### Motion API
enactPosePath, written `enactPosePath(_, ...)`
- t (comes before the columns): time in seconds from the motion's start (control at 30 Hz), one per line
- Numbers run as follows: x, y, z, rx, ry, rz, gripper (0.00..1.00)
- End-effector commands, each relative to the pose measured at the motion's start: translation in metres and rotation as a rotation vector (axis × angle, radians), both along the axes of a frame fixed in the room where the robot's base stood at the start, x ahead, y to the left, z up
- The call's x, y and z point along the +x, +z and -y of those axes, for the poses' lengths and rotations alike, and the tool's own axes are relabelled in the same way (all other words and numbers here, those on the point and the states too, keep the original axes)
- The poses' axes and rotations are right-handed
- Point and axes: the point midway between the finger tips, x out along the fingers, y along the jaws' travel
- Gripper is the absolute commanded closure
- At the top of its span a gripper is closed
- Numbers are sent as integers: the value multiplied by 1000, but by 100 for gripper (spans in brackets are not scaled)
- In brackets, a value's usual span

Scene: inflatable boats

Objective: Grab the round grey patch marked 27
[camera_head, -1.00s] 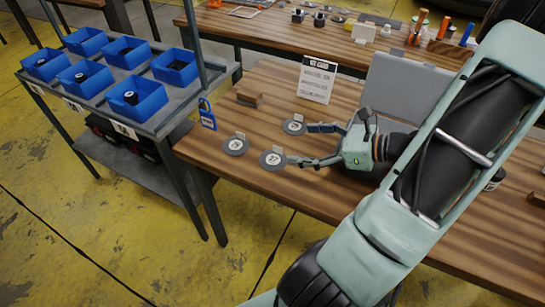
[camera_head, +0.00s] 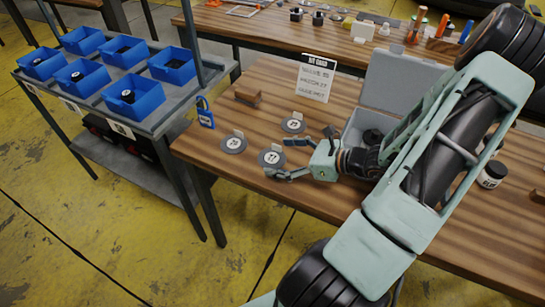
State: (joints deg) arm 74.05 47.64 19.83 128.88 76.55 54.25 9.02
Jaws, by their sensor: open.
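Three round grey patches with small upright tabs lie on the wooden table (camera_head: 225,107). The front-right patch (camera_head: 269,158) appears marked 27, though its print is small. A left patch (camera_head: 232,146) and a back patch (camera_head: 292,126) carry numbers I cannot read surely. My gripper (camera_head: 278,158) is open and empty at the right side of the front-right patch. One finger is behind it, near the back patch; the other is at its front edge. I cannot tell whether either finger touches the patch.
An open grey case (camera_head: 400,80) sits behind my arm. A labelled jar (camera_head: 491,175) is at right. A blue tag (camera_head: 205,113) is at the table's left edge, near blue bins (camera_head: 135,99).

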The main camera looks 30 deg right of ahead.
Motion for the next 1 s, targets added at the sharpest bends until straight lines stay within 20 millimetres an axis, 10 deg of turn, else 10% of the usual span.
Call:
enactPosePath(0.3,4,-3,-3,-2,0,-1,18)
enactPosePath(0.67,4,-2,-3,-1,0,0,58)
enactPosePath(1.0,4,0,-3,-1,0,0,58)
